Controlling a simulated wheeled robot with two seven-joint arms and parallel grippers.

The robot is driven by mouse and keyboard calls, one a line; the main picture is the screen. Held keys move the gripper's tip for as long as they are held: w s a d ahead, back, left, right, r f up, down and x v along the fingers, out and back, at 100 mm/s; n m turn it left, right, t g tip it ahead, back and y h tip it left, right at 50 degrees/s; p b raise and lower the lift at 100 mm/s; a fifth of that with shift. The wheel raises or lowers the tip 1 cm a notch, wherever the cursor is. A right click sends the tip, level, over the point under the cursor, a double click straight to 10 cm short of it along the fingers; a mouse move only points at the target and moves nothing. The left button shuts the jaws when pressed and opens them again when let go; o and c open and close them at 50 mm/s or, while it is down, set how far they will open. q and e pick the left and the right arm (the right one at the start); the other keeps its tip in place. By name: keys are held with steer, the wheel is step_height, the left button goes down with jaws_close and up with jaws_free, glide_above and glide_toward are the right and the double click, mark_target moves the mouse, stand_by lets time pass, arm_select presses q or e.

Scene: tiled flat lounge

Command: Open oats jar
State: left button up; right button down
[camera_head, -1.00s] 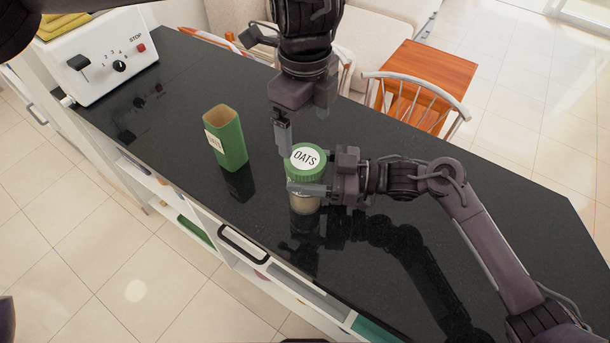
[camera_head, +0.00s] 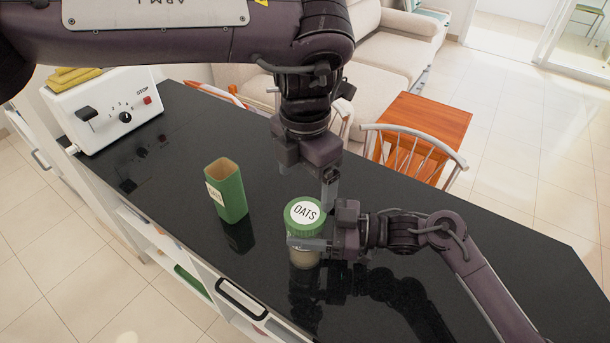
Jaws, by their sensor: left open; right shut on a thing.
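The oats jar (camera_head: 304,259) stands upright on the black counter, with its green lid (camera_head: 305,214) on and a white OATS label on top. My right gripper (camera_head: 308,243) is shut on the jar's body from the right, just below the lid. My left gripper (camera_head: 327,194) is open and points down from above, just behind the lid. One of its fingers shows by the lid's back right edge; the other is not clear. I cannot tell whether that finger touches the lid.
An open, empty-looking green container (camera_head: 232,195) stands on the black counter (camera_head: 440,235) left of the jar. A white toaster (camera_head: 105,112) is at the counter's far left end. A wooden chair (camera_head: 425,125) and a sofa (camera_head: 385,65) are behind. The counter right of my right arm is clear.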

mark_target(305, 212)
arm_select(q)
steer(key=shift+f+m, duration=0.15)
steer(key=shift+m, duration=0.45)
steer(key=shift+f, duration=3.85)
